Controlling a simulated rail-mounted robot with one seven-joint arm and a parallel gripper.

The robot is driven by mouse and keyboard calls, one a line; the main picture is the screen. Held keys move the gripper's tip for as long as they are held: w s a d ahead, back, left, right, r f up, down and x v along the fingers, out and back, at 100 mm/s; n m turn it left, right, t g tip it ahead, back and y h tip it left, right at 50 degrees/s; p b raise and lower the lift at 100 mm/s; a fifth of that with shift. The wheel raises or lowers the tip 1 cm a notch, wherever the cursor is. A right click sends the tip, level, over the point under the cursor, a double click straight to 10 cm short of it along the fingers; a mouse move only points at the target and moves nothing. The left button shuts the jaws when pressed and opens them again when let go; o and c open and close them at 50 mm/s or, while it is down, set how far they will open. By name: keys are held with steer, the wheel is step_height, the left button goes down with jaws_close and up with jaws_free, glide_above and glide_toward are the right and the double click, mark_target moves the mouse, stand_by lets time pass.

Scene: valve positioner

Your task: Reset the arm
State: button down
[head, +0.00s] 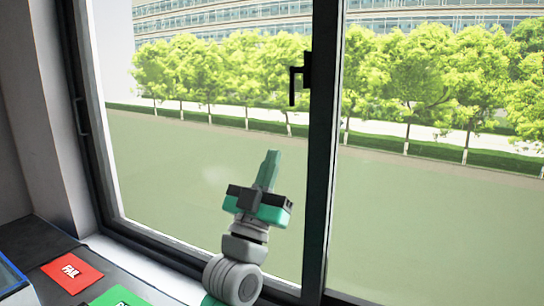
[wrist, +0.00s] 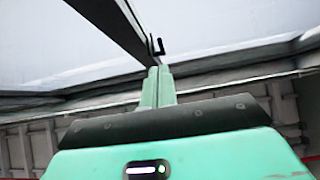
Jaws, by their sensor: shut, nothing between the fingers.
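My gripper (head: 270,168) is raised in front of the window in the head view, its green fingers pointing up. The fingers are together, with nothing between them. In the wrist view my gripper (wrist: 157,88) also shows its two green fingers side by side and closed. My grey and green arm comes up from the bottom of the head view and is bent at the wrist. The lower part of the arm is out of view.
A window with a dark frame (head: 322,150) and a black handle (head: 293,85) stands behind the gripper. At the lower left, a dark counter (head: 30,240) carries a red FAIL mat (head: 72,272) and a green mat (head: 118,297), partly cut off. The space around the gripper looks clear.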

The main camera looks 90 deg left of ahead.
stand_by(0.5)
steer(key=w+d+r+m+t+h+p, duration=0.1)
steer(key=w+d+r+m+t+h, duration=0.45)
steer(key=w+d, duration=0.7)
steer(key=w+d+f+m+t+h+p, duration=0.1)
steer(key=w+d+m+t+h+p, duration=0.3)
steer(key=w+d+h, duration=0.8)
steer(key=s+d+r+m+t+h, duration=0.1)
steer(key=s+d+h, duration=0.15)
steer(key=d, duration=1.25)
steer(key=s+d+r+m+t+h, duration=0.15)
steer(key=d+h, duration=0.25)
steer(key=d, duration=1.2)
step_height(320, 180, up, 38)
steer(key=g+p, duration=0.1)
steer(key=p, duration=3.6)
steer(key=shift+w+a, duration=0.25)
steer(key=shift+w, duration=0.15)
